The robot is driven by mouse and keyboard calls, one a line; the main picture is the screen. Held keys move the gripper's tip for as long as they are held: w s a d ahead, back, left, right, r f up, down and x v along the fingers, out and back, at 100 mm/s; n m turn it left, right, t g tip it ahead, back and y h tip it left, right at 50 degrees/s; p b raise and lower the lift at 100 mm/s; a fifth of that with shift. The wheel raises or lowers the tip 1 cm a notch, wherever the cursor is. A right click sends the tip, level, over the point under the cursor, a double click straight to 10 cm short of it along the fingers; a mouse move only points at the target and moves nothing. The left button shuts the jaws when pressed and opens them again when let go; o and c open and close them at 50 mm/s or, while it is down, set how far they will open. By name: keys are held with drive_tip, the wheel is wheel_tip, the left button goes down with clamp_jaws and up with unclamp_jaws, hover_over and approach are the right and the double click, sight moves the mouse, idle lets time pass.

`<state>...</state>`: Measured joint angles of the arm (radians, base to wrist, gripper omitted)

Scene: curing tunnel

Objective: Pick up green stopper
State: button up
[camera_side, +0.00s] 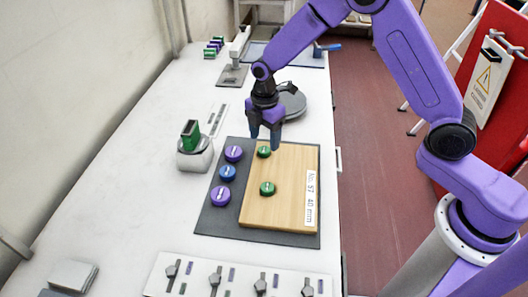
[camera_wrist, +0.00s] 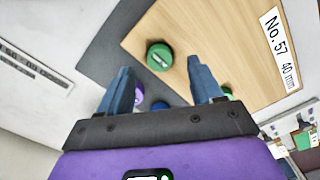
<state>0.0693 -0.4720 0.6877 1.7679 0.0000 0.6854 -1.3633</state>
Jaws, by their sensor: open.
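Two round green stoppers rest on the wooden board (camera_side: 290,160) in the side view: a far one (camera_side: 264,152) near the board's back left corner and a nearer one (camera_side: 267,188) toward the middle. My gripper (camera_side: 265,141) points down above the far one, open and empty. In the wrist view a green stopper (camera_wrist: 159,56) with a pale mark on top lies near the board's edge, just beyond and between the spread fingertips (camera_wrist: 159,68). The gap in height between fingers and stopper is hard to judge.
On the dark mat (camera_side: 208,222) left of the board sit a purple stopper (camera_side: 234,153), a blue one (camera_side: 227,172) and another purple one (camera_side: 220,196). A white holder with a green block (camera_side: 191,134) stands further left. A grey round plate (camera_side: 292,103) lies behind my gripper.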

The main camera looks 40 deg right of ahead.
sight(265, 149)
drive_tip(key=shift+f, duration=2.15)
drive_tip(key=c, duration=1.1)
